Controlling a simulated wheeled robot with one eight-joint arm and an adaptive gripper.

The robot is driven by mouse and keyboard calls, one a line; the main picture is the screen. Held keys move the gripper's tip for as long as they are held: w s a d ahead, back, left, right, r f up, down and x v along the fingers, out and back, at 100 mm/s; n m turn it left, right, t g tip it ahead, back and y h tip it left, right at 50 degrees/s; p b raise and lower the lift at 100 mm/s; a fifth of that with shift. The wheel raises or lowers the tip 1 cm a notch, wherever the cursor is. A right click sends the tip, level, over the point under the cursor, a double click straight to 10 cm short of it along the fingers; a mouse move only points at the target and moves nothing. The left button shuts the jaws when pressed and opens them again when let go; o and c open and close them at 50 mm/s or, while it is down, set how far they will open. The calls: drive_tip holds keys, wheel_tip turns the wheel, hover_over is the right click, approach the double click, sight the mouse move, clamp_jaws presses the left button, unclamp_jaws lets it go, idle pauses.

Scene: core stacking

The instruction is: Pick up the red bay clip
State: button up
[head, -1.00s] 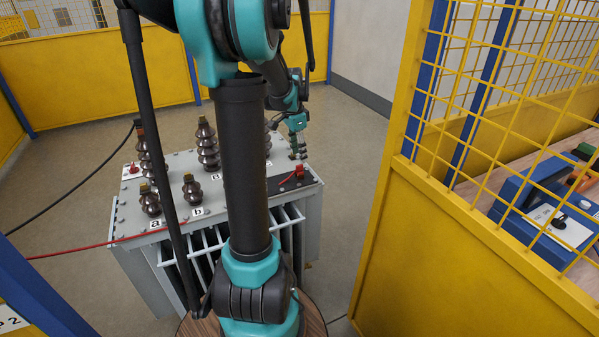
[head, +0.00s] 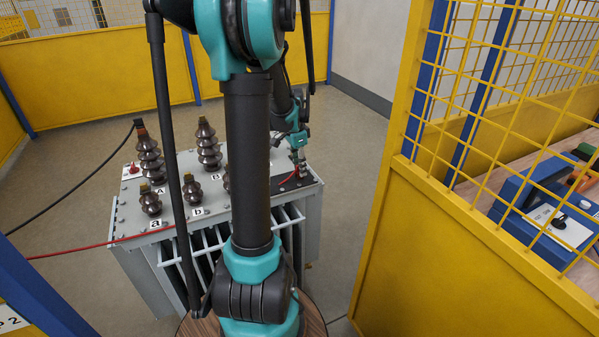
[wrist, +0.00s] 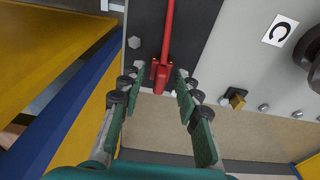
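The red bay clip (wrist: 160,74) lies on a dark plate (wrist: 197,25) at the corner of the grey transformer top, with a red lead running from it. In the wrist view it sits between the tips of my gripper (wrist: 166,85), whose two green-padded fingers are spread on either side with gaps to the clip. In the head view my gripper (head: 301,168) is down at the dark plate, and the clip is mostly hidden behind it; part of the red lead (head: 288,178) shows to its left.
Brown ribbed insulators (head: 150,158) stand on the transformer top (head: 180,222) left of my gripper. A yellow mesh fence (head: 420,210) stands to the right, with a bench and a blue device (head: 535,205) behind it. A brass terminal (wrist: 236,98) is right of my fingers.

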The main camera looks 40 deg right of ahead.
clamp_jaws()
drive_tip(key=shift+r, duration=0.1)
